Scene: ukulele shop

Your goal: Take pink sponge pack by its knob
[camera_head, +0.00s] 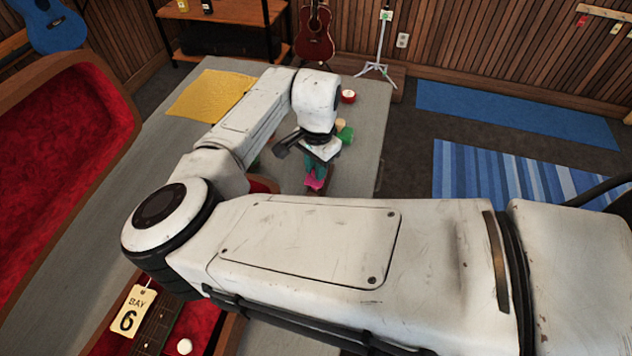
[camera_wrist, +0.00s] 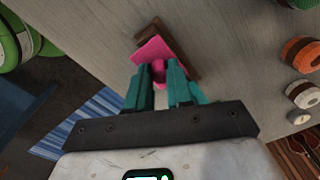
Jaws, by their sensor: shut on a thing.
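The pink sponge pack (camera_wrist: 152,48) shows at the top middle of the wrist view, with its pink knob between my teal fingertips. My gripper (camera_wrist: 160,70) is shut on that knob. A brown piece (camera_wrist: 182,38) shows beside and behind the pack; I cannot tell whether they touch. In the head view the pink pack (camera_head: 314,184) shows just below the teal fingers of my gripper (camera_head: 317,172), over the grey table (camera_head: 362,165). My forearm hides part of the table there, and I cannot tell whether the pack rests on something.
A red round item (camera_head: 348,96) and a green item (camera_head: 346,134) stand on the table behind my gripper. A yellow cloth (camera_head: 205,97) lies at the back left. An open red-lined case (camera_head: 60,150) is at the left. A "BAY 6" tag (camera_head: 130,310) is at the front.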

